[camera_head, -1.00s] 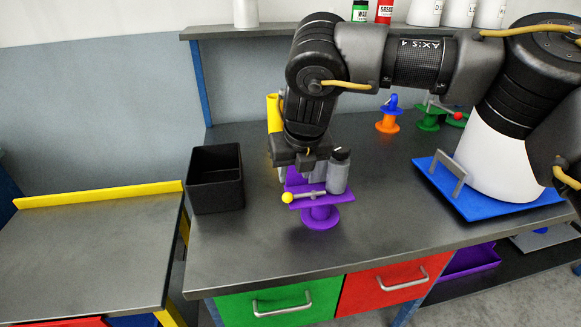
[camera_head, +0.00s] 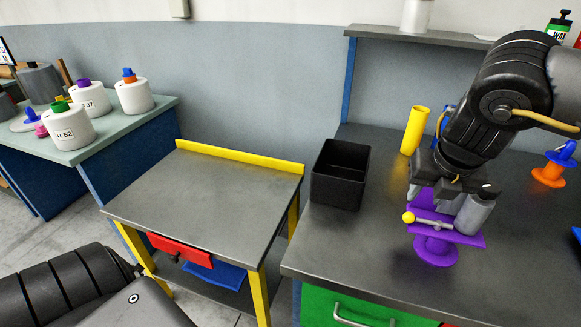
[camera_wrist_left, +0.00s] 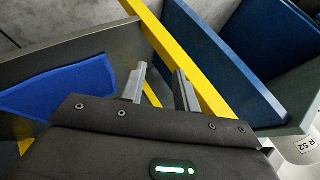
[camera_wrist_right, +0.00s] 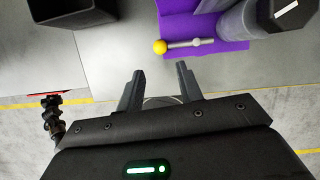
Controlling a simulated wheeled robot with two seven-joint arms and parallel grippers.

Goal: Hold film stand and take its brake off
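The purple film stand (camera_head: 436,250) stands upright on the dark bench, with a round base and a flat plate. A grey lever with a yellow ball knob (camera_head: 408,217) lies across its plate, beside a grey cylinder (camera_head: 474,214). In the right wrist view, the stand's plate (camera_wrist_right: 232,46) and yellow knob (camera_wrist_right: 160,46) are beyond the fingertips. My right gripper (camera_wrist_right: 160,80) is open and empty there; in the head view it is above and behind the stand.
A black open bin (camera_head: 340,174) and a yellow cylinder (camera_head: 414,131) stand left of and behind the stand. The side table (camera_head: 205,197) has a clear top and a yellow back edge. White bobbins (camera_head: 75,130) stand on the far-left table.

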